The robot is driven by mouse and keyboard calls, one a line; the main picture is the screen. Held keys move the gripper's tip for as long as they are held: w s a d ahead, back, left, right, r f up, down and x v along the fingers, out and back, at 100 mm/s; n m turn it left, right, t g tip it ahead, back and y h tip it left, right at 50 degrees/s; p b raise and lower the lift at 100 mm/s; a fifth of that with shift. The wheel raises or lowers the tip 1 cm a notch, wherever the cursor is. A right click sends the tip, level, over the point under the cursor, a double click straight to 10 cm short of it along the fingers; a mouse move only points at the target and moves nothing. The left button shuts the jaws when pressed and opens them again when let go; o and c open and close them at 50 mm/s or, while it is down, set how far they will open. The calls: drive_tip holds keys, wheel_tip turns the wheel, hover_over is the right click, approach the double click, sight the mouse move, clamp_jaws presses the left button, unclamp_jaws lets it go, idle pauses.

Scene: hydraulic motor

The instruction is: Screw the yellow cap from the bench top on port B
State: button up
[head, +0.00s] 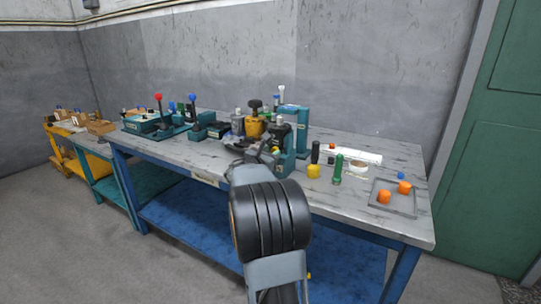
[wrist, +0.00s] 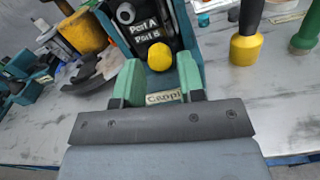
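A small round yellow cap (wrist: 160,57) shows in the wrist view at the lower part of a black block (wrist: 150,22), just below its "Port B" label. My gripper (wrist: 161,68) has a green finger on each side of the cap, with the tips very close to it. I cannot tell whether the fingers touch the cap or how far it is seated. In the head view my gripper (head: 268,158) is at the teal stand (head: 290,160), and my arm hides the cap there.
A black-and-yellow upright piece (wrist: 245,45) and a green tool (wrist: 308,32) stand to the right. A tray (head: 393,208) with orange caps (head: 384,196) lies at the bench's right end. A yellow motor part (wrist: 84,30) and a grey curved part (wrist: 100,72) are close on the left.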

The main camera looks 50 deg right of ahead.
drive_tip(key=r+n+p, duration=0.1)
drive_tip(key=n+p, duration=0.1)
drive_tip(key=p, duration=0.1)
drive_tip(key=n+p, duration=0.6)
drive_tip(key=shift+p, duration=0.3)
drive_tip(key=shift+f+n+p, duration=0.35)
drive_tip(key=shift+n+p, duration=0.5)
drive_tip(key=shift+n, duration=0.25)
drive_tip(key=shift+f, duration=0.15)
drive_tip(key=shift+c, duration=0.3)
clamp_jaws()
